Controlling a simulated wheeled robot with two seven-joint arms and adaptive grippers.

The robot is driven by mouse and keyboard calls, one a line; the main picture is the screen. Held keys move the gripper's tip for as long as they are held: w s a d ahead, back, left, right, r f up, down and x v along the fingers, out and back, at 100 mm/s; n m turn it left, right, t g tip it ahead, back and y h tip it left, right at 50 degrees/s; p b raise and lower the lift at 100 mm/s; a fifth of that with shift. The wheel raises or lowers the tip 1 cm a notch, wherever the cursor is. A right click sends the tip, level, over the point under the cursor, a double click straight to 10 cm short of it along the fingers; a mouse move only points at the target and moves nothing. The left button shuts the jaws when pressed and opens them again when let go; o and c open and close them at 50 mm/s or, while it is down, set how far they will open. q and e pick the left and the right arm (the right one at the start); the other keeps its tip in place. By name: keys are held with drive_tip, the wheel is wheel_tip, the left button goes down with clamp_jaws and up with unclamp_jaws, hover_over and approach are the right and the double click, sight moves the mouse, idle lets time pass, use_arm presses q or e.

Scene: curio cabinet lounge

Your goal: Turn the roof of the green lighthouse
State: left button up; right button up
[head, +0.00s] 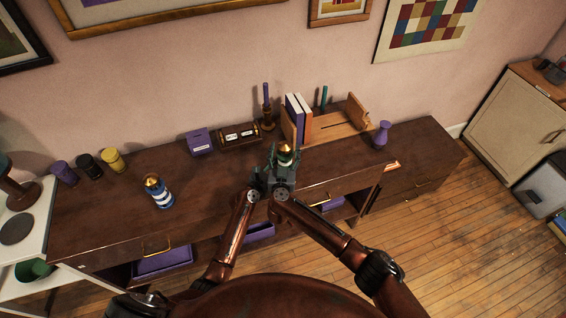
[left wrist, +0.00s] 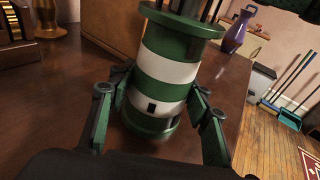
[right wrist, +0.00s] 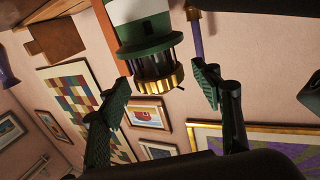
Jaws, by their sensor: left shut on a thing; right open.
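The green lighthouse (left wrist: 168,65), with green and white bands, stands upright on the dark wooden cabinet top. In the head view only its upper part with the golden roof (head: 285,149) shows between my grippers. My left gripper (left wrist: 155,108) is shut around the lower part of the tower. My right gripper (right wrist: 160,92) is open, with its fingers on either side of the golden roof (right wrist: 160,92) and a gap showing; I cannot tell if either finger touches it. A blue and white lighthouse (head: 158,191) stands apart to the left.
Behind stand a purple candle (head: 266,93) on a holder, a wooden box (head: 238,135), a purple box (head: 200,142) and a wooden book rack (head: 335,127). A purple vase (head: 381,135) is to the right. Several cups are at the left. The cabinet top between is clear.

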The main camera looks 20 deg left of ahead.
drive_tip(key=s+d, duration=0.2)
drive_tip(key=s, duration=0.8)
drive_tip(key=shift+s, duration=0.25)
drive_tip(key=shift+w, duration=0.1)
drive_tip(key=shift+w+d+n+g+y, duration=0.95)
drive_tip(key=shift+d+n+g+y, duration=0.45)
drive_tip(key=shift+d+n+y, duration=1.4)
drive_tip(key=shift+m+y, duration=0.5)
drive_tip(key=x, duration=0.8)
drive_tip(key=a+x, duration=0.1)
drive_tip(key=x, duration=0.3)
drive_tip(key=shift+a+r, duration=0.1)
drive_tip(key=shift+r, duration=0.05)
drive_tip(key=shift+c, duration=0.4)
drive_tip(key=c, duration=1.1)
drive_tip(key=shift+s+h, duration=0.1)
drive_tip(key=shift+h, duration=0.2)
